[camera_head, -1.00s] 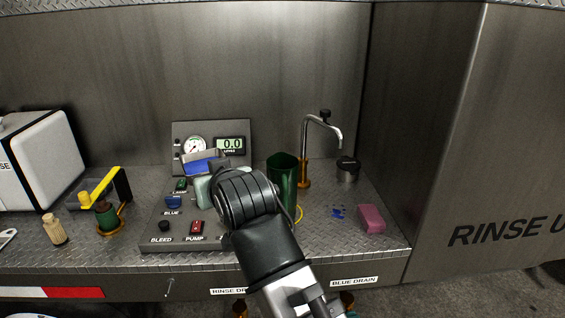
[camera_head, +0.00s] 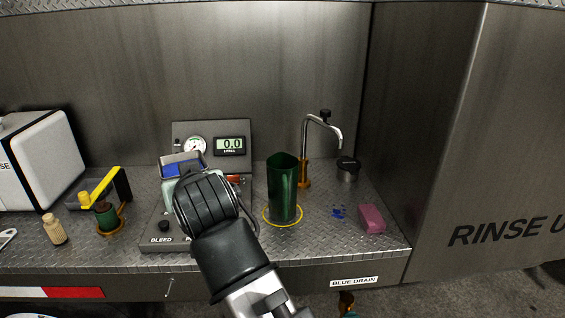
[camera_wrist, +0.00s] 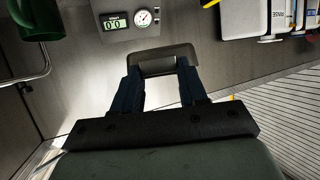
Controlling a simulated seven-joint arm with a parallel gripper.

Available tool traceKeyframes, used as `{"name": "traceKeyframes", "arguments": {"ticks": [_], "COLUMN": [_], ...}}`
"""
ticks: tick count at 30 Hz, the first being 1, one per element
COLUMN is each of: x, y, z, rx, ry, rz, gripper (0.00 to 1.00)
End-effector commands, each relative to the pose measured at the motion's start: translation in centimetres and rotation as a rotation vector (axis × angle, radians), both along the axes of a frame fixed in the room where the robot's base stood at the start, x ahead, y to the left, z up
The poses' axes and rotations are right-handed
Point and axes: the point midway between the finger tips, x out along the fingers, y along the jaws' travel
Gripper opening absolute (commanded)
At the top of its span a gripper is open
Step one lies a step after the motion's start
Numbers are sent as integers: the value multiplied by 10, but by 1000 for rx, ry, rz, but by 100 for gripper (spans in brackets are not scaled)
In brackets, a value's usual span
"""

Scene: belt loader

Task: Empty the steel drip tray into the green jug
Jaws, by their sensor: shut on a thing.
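The steel drip tray (camera_head: 181,155) is raised in front of the gauge panel in the head view, with blue liquid showing in it. My gripper (camera_wrist: 160,72) is shut on it; in the wrist view the grey tray part (camera_wrist: 165,52) sits at the fingertips. In the head view my wrist hides the fingers and the tray's near side. The tray looks about level. The green jug (camera_head: 283,187) stands upright inside a yellow ring on the deck, right of my gripper and apart from it. Its inside bottom is hidden. It also shows at the wrist view's top left (camera_wrist: 38,18).
The tap (camera_head: 322,125) stands behind the jug. A dark-lidded pot (camera_head: 348,169), blue spots (camera_head: 338,213) and a pink sponge (camera_head: 372,218) are to the right. The panel display (camera_head: 230,145) reads 0.0.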

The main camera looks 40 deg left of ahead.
Motion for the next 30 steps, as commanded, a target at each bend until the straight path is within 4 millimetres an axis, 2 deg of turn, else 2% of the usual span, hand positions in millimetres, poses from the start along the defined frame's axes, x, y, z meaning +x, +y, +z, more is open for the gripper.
{"name": "traceKeyframes", "arguments": {"ticks": [8,12,16,21,30], "x": [58,99,130,145,158], "y": [-1,-4,-7,-10,-11], "z": [-10,-15,-17,-16,-20], "rx": [-3,-2,-1,3,-3], "ry": [-1,-2,-4,-5,29], "rz": [-125,-222,-314,-372,-382], "gripper": [3,3,3,3,3]}}
